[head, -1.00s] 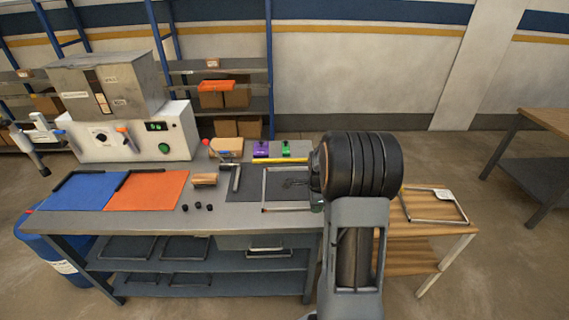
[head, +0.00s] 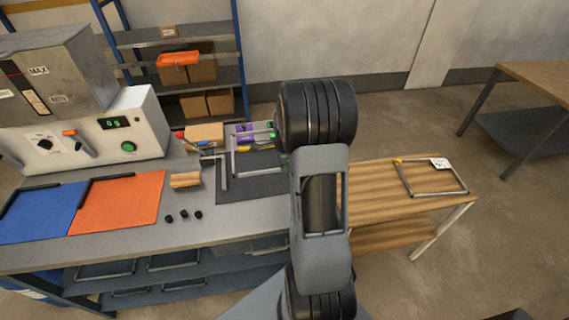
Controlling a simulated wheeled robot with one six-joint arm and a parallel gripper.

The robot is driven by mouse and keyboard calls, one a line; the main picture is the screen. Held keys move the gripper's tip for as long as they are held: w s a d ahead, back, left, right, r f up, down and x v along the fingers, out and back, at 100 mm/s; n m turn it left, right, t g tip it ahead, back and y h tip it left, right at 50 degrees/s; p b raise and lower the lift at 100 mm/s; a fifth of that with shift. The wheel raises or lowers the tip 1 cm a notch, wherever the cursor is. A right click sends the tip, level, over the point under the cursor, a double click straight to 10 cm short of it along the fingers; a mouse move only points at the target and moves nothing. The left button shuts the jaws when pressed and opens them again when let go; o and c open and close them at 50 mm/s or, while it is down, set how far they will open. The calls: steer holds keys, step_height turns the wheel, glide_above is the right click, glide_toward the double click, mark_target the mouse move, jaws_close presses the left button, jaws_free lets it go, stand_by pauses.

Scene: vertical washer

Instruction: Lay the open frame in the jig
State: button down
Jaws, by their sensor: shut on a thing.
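A thin metal frame (head: 234,154) is held above the workbench, left of my arm's black joint in the head view. My gripper (head: 274,138) is mostly hidden behind that joint; it is shut on this frame at its right side. Below the frame lies a dark mat (head: 262,188) with an L-shaped metal bar (head: 223,176) on its left, which looks like the jig. The frame overlaps the mat's far part and the coloured blocks in view; its exact height is hard to tell. Another metal frame (head: 432,192), with a white tag, lies on the wooden side table (head: 375,195).
A white machine (head: 110,140) stands at the bench's left. Blue (head: 40,212) and orange (head: 118,203) panels, a tan block (head: 185,180) and small black knobs (head: 183,216) lie on the bench. Purple and green blocks (head: 243,134) sit behind the mat. The bench's front strip is clear.

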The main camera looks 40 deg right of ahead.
mark_target(285, 187)
steer(key=shift+f+b, duration=3.25)
steer(key=shift+f, duration=1.5)
steer(key=shift+f, duration=0.15)
steer(key=shift+w, duration=0.3)
steer(key=c, duration=1.2)
jaws_free()
step_height(285, 187, up, 8)
steer(key=p, duration=0.5)
